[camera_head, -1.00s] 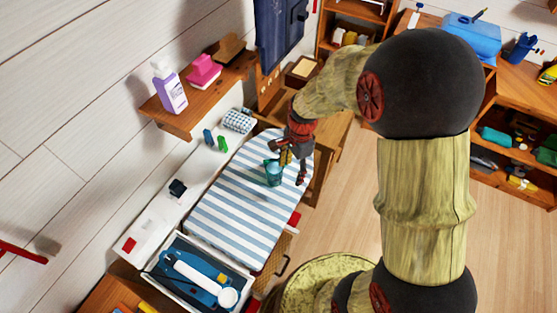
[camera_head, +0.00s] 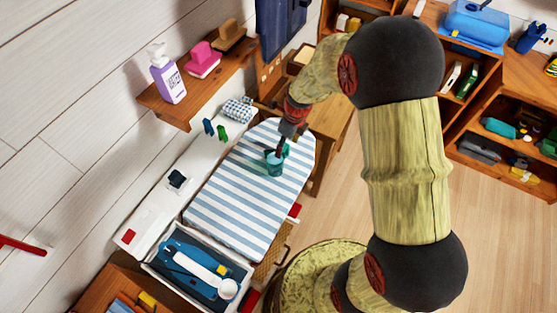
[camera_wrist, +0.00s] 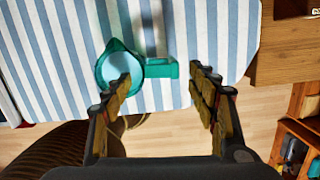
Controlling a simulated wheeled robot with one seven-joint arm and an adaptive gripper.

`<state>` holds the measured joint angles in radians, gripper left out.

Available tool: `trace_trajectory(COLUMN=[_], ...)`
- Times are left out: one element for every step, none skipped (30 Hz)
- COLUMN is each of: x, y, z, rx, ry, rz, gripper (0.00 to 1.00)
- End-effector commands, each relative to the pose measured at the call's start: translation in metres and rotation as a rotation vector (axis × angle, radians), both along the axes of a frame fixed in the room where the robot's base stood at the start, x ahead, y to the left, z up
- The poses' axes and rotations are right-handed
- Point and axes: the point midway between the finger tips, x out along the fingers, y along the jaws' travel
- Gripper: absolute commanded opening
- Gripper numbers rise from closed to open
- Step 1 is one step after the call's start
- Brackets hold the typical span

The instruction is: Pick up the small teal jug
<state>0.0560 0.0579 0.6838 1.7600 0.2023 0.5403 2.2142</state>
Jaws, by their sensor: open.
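The small teal jug (camera_head: 275,163) stands on the blue-and-white striped ironing board (camera_head: 228,208), near its far end. In the wrist view the jug (camera_wrist: 119,50) is seen from above, with its handle pointing right. My gripper (camera_head: 280,150) is at the jug in the head view, and its lower part overlaps the jug there. In the wrist view my gripper (camera_wrist: 168,85) is open. Its left finger overlaps the jug's lower rim, and the handle lies toward the gap between the fingers. Whether a finger touches the jug cannot be told.
A white ledge (camera_head: 160,208) with small items runs along the wall left of the board. A wooden shelf (camera_head: 188,108) holds a purple bottle (camera_head: 166,75). A drawer (camera_head: 158,270) with blue and white items lies at the near end. Open floor (camera_head: 335,215) is on the right.

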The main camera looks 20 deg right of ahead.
Motion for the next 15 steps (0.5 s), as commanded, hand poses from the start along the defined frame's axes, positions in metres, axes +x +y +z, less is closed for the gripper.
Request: trace_trajectory(x=[0.001, 0.002, 0.003, 0.005, 0.006, 0.008, 0.008, 0.008, 0.009, 0.01, 0.01, 0.011, 0.011, 0.011, 0.011], y=[0.0, 0.001, 0.001, 0.002, 0.002, 0.003, 0.003, 0.004, 0.004, 0.004, 0.004, 0.004, 0.004, 0.004, 0.004], z=[-0.005, -0.008, -0.013, -0.017, -0.021, -0.028, -0.033, -0.037, -0.041, -0.044, -0.046, -0.047, -0.047, -0.047, -0.047], rx=[0.0, 0.0, 0.0, 0.0, 0.0, -0.001, 0.0, 0.0, -0.001, -0.001, -0.001, 0.0, -0.001, -0.001, -0.001], ry=[0.001, 0.001, 0.001, 0.001, 0.001, 0.002, 0.003, 0.003, 0.002, 0.001, 0.001, 0.0, -0.001, -0.001, -0.001], rz=[0.0, 0.001, 0.001, 0.001, 0.001, 0.001, 0.001, 0.001, 0.001, 0.002, 0.002, 0.002, 0.002, 0.002, 0.002], gripper=[0.58, 0.58, 0.58, 0.58, 0.58, 0.58, 0.58, 0.58, 0.58, 0.58, 0.58, 0.58, 0.58, 0.58, 0.58])
